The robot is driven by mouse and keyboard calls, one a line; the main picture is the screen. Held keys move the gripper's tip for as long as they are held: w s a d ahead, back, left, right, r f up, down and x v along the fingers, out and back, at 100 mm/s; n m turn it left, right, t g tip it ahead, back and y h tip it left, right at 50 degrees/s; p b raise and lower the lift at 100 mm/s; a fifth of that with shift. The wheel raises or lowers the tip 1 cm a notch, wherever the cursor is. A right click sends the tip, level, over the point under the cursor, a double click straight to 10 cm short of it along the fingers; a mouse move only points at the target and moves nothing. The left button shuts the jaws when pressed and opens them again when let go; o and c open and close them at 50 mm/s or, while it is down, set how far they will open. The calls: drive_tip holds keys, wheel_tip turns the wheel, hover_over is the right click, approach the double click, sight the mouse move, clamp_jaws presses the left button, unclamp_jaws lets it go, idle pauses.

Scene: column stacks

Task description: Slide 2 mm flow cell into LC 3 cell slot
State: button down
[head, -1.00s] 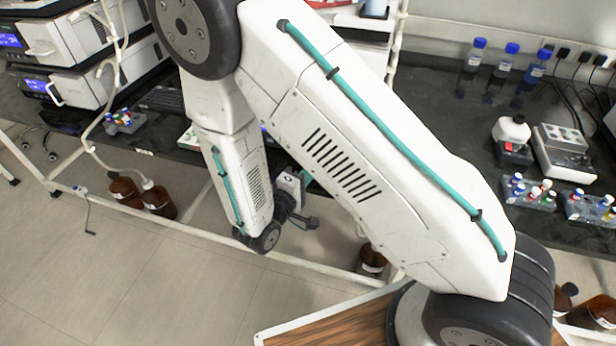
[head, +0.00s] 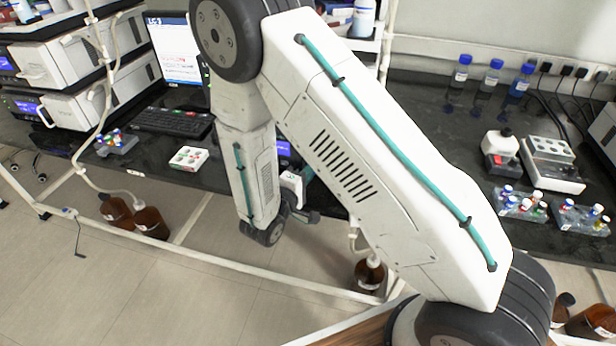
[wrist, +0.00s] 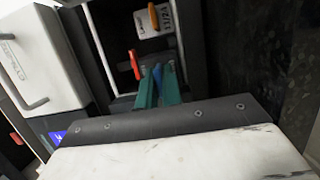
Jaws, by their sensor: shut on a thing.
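In the wrist view, the teal fingers of my gripper (wrist: 158,90) are shut on a narrow blue piece (wrist: 157,74), which I take to be the 2 mm flow cell. Most of it is hidden between the fingers. The fingers point at an open dark bay (wrist: 112,40) in an instrument. Inside are a white label (wrist: 150,24) that I cannot read, an orange tab (wrist: 153,15) and a red-orange tab (wrist: 135,64). I cannot tell whether the held piece touches the bay, or which slot is LC 3's. In the head view, my arm hides most of the gripper.
In the head view, a monitor (head: 175,55) marked LC, number unclear, stands behind a keyboard (head: 173,121). Stacked instruments (head: 70,65) stand at left. A vial rack (head: 117,143) and a white tray (head: 188,158) are near the bench edge. Brown bottles (head: 150,222) stand below.

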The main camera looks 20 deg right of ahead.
drive_tip(key=shift+w+d, duration=0.65)
drive_tip(key=shift+w, duration=0.25)
drive_tip(key=shift+w+d, duration=0.65)
drive_tip(key=shift+w, duration=0.2)
drive_tip(key=shift+f, duration=0.15)
drive_tip(key=c, duration=1.5)
unclamp_jaws()
drive_tip(key=shift+a, duration=0.1)
drive_tip(key=v, duration=0.7)
drive_tip(key=shift+s+a, duration=0.25)
drive_tip(key=shift+s, duration=0.05)
